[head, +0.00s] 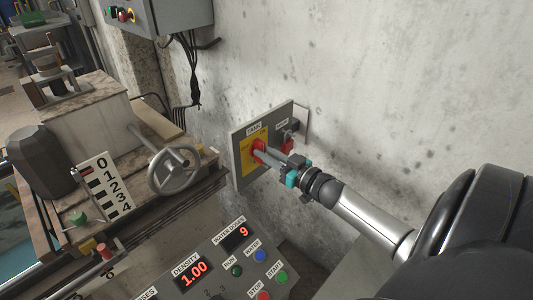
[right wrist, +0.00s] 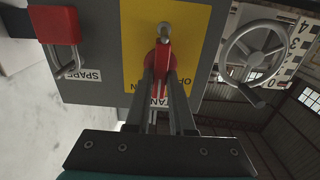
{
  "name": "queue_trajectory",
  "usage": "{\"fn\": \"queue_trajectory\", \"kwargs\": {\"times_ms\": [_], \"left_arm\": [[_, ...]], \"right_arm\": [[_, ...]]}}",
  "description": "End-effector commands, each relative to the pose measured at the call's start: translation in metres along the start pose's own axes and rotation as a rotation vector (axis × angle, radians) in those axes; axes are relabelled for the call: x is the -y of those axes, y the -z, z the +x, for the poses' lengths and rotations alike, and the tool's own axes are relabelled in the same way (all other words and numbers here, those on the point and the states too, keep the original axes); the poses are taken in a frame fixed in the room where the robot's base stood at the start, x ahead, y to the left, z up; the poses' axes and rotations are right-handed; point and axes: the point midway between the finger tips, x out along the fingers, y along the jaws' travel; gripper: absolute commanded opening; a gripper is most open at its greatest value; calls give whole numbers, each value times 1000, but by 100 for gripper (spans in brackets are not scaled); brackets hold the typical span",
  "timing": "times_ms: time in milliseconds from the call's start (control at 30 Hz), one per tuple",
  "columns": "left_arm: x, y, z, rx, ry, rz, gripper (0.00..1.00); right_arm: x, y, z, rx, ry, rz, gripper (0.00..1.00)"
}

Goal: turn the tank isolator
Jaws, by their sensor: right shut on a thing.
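The tank isolator is a red rotary handle (head: 258,145) on a yellow plate (head: 247,157), under a label that seems to read TANK, on a grey wall panel (head: 238,172). My right gripper (head: 263,155) reaches it from the right. In the right wrist view the red handle (right wrist: 164,50) lies between the two fingers of my right gripper (right wrist: 162,78), which is shut on it. The yellow plate (right wrist: 140,40) appears upside down there, and the fingers hide part of its lettering. My left gripper is not in view.
A red padlock (right wrist: 55,24) hangs by the SPARE label, right of the isolator in the head view. A grey handwheel (head: 174,170) stands to the left. A console (head: 215,265) with buttons and red displays is below. A grey control box (head: 180,15) is above.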

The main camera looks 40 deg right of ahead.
Motion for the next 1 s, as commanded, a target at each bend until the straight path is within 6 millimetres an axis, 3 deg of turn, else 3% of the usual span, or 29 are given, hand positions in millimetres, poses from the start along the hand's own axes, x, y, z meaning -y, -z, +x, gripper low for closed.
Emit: {"fn": "queue_trajectory", "kwargs": {"times_ms": [467,1000], "left_arm": [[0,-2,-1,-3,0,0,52],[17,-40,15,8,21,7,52]], "right_arm": [[1,0,0,0,1,-53,0],[4,0,0,0,0,-488,0]]}}
